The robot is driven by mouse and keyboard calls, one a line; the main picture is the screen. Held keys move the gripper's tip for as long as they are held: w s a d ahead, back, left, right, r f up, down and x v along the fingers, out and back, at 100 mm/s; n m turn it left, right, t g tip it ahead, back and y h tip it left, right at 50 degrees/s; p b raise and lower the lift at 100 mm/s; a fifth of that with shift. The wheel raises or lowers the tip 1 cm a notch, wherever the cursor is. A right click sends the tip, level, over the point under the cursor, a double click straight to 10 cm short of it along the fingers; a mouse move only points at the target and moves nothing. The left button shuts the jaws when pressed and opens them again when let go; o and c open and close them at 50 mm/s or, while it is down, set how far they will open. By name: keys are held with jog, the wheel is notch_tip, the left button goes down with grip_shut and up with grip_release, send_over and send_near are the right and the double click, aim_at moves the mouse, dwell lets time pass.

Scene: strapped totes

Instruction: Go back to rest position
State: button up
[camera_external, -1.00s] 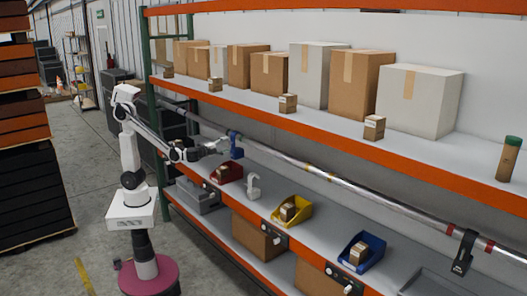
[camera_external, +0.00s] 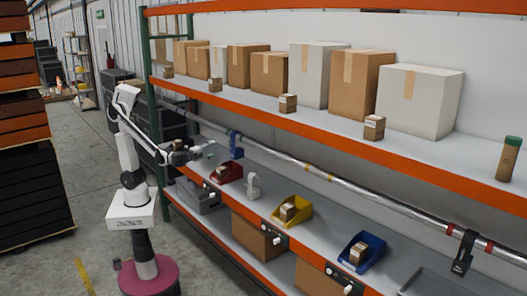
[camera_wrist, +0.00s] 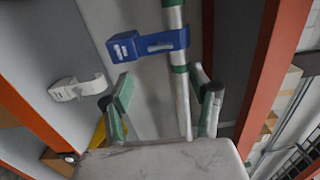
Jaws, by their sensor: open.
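My gripper (camera_external: 208,151) is open and empty, held above the lower shelf near its left end. In the wrist view its green-and-grey fingers (camera_wrist: 166,92) are spread wide. The long metal pipe (camera_wrist: 176,30) shows beyond and between them. A blue clamp (camera_external: 236,147) sits on the pipe, right of my gripper and apart from it. The clamp also shows in the wrist view (camera_wrist: 148,44). A white hook-shaped clamp (camera_external: 254,187) stands on the lower shelf and also shows in the wrist view (camera_wrist: 78,89).
Red (camera_external: 228,173), yellow (camera_external: 300,216) and blue (camera_external: 370,259) bins stand along the lower shelf. Cardboard boxes line the upper shelf, behind its orange beam (camera_external: 330,144). A black clamp (camera_external: 463,252) holds the pipe at right. Stacked pallets (camera_external: 25,190) stand at left. Open floor (camera_external: 85,170) lies between.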

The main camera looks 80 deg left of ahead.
jog(key=s+a+f+n+g+h, duration=0.4)
jog(key=s+a+f+n+g, duration=0.25)
jog(key=s+a+f, duration=0.45)
jog(key=s+d+f+n+g+h, duration=0.2)
jog(key=s+f+n+h, duration=0.3)
jog(key=s, duration=0.3)
jog(key=shift+s+f+b, duration=0.15)
jog(key=shift+f+b, duration=0.15)
jog(key=shift+f, duration=0.55)
